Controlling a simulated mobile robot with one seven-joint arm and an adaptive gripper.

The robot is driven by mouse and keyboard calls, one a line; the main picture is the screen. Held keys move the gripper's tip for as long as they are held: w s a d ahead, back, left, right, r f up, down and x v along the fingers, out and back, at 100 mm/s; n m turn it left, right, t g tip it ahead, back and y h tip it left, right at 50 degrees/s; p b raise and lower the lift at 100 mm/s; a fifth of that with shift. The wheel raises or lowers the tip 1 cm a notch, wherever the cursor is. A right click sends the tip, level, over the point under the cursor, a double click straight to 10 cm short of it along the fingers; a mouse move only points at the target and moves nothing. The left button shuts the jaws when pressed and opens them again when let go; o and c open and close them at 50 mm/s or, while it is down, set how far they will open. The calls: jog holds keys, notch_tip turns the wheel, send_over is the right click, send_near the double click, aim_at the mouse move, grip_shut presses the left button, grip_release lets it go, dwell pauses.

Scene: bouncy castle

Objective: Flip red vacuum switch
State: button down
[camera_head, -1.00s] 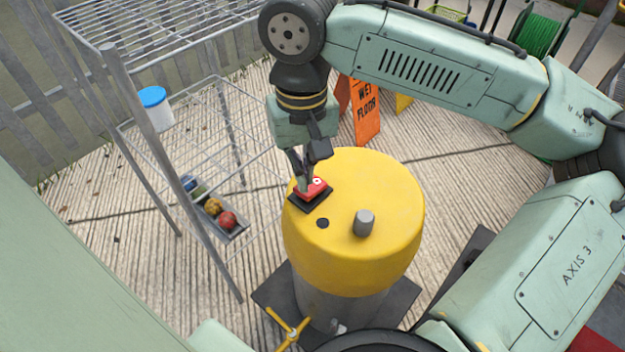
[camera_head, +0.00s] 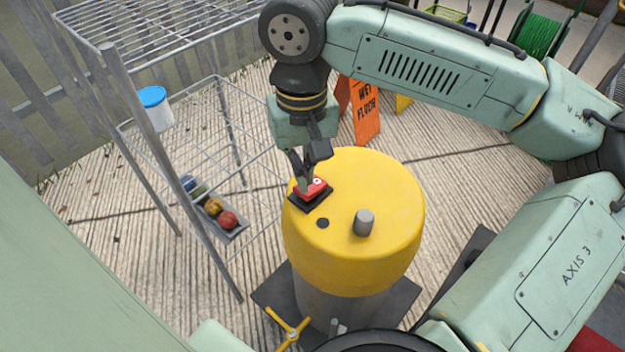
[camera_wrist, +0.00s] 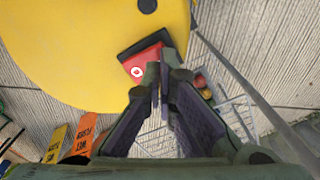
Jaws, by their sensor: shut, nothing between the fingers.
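The red switch (camera_head: 314,187) is a rocker with a white ring mark on its visible side. It sits in a black base (camera_head: 309,202) on top of the yellow vacuum (camera_head: 385,185), near the edge. My gripper (camera_head: 304,180) is shut and points down at the switch, with its fingertips at the side away from the ring mark. In the wrist view the closed fingertips (camera_wrist: 160,68) overlap the red switch (camera_wrist: 142,62), and the ring-marked part shows beside them. The fingers hide part of the switch. I cannot tell whether they press on it.
A wire rack (camera_head: 150,150) stands left of the vacuum, with a tray of balls (camera_head: 218,218) low down. An orange wet-floor sign (camera_head: 366,112) stands behind the vacuum. A grey knob (camera_head: 364,222) rises from the yellow top. Space above the top's right side is clear.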

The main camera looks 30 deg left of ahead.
jog(key=shift+f+b, duration=0.6)
jog(key=shift+f, duration=0.55)
dwell(0.4)
jog(key=shift+r, duration=0.15)
notch_tip(320, 180, up, 7)
jog(key=p, duration=0.7)
jog(key=shift+p, duration=0.3)
jog(key=shift+s+f, duration=0.1)
jog(key=shift+f, duration=0.1)
